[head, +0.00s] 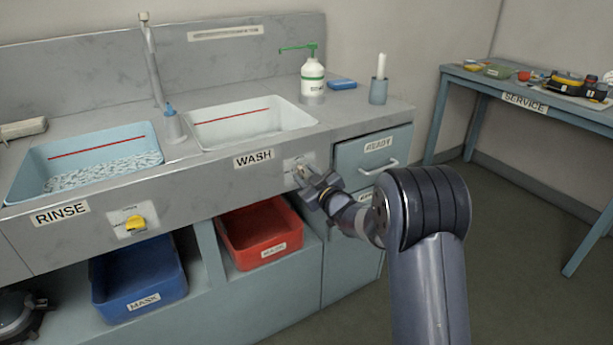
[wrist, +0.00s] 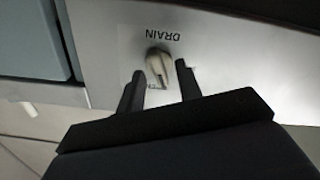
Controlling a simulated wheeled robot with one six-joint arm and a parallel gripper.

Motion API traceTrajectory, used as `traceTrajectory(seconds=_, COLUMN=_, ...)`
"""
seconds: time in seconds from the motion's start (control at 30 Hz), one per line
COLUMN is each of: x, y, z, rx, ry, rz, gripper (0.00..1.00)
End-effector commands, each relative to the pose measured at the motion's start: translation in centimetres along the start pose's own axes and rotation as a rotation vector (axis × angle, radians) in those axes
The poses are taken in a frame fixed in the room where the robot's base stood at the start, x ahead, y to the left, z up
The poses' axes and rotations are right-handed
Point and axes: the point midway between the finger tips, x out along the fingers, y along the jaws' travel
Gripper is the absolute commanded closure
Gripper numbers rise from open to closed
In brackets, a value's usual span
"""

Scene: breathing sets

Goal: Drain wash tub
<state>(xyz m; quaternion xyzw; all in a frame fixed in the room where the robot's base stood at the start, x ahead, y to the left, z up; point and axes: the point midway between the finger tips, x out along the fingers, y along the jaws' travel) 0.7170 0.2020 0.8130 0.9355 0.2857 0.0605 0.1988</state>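The wash tub (head: 250,124) is a white basin with a red line inside, set in the counter above the WASH label (head: 253,158). Its inside looks pale and smooth, without the ripples seen in the rinse tub. My gripper (head: 307,182) is at the front panel right of that label. In the wrist view a pale drain knob (wrist: 158,68) sits on a panel below an upside-down DRAIN label (wrist: 163,34). My gripper (wrist: 160,82) is open, one finger on each side of the knob. I cannot tell whether either finger touches it.
The rinse tub (head: 38,172) holds rippled water; its yellow knob (head: 135,223) is on the front panel. A blue bin (head: 140,275) and a red bin (head: 262,233) sit below. A drawer unit (head: 352,154) stands right of my gripper. The floor (head: 510,250) there is clear.

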Motion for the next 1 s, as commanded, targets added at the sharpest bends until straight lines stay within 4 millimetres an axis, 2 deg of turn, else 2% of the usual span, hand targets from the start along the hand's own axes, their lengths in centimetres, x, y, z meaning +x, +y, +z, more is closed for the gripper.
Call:
traceTrajectory(seconds=0.2, x=0.01, y=-0.01, z=-0.01, rx=0.000, ry=0.000, rz=0.000, gripper=0.68)
traceTrajectory(seconds=0.6, x=-0.01, y=0.00, z=-0.02, rx=0.000, ry=0.001, rz=0.000, gripper=1.00)
traceTrajectory(seconds=1.0, x=0.00, y=-0.10, z=0.14, rx=-0.033, ry=0.002, rz=0.000, gripper=1.00)
